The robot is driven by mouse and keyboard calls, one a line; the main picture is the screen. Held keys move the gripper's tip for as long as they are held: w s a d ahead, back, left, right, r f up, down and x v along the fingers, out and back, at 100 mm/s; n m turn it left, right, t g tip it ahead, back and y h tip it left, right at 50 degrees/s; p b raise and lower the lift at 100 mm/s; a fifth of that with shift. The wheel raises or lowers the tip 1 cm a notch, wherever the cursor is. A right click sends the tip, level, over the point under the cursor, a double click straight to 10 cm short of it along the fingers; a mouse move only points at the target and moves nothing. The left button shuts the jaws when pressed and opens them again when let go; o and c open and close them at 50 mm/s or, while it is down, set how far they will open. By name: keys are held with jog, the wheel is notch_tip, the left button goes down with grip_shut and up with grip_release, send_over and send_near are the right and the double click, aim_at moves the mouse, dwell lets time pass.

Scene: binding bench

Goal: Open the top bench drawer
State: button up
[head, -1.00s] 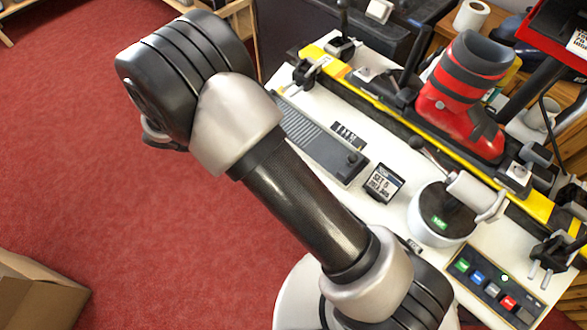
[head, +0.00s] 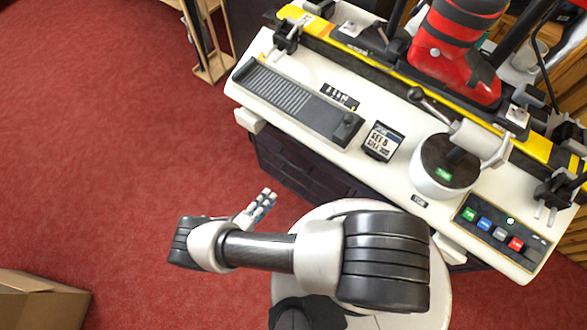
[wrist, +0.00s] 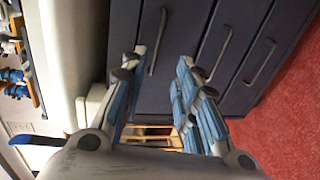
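The bench's dark drawer unit (head: 300,168) sits under the white bench top, and its drawers look shut. In the wrist view the drawers appear turned sideways. The top drawer (wrist: 180,32) is the one nearest the white bench edge, with a grey bar handle (wrist: 157,42). My gripper (wrist: 157,98) is open, with nothing between its blue-padded fingers. In the wrist view the handle shows beyond and between the fingertips. The head view shows my gripper (head: 262,204) low in front of the drawers, apart from them.
Lower drawers with handles (wrist: 221,52) lie beside the top one. The white bench top (head: 400,180) overhangs the drawers and carries a control panel (head: 497,228), a white round pot (head: 440,175) and a red ski boot (head: 450,50). A cardboard box (head: 40,303) stands on open red floor.

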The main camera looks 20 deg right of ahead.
jog(key=b+x, duration=0.2)
jog(key=x, duration=1.5)
jog(key=shift+c, duration=0.5)
grip_shut()
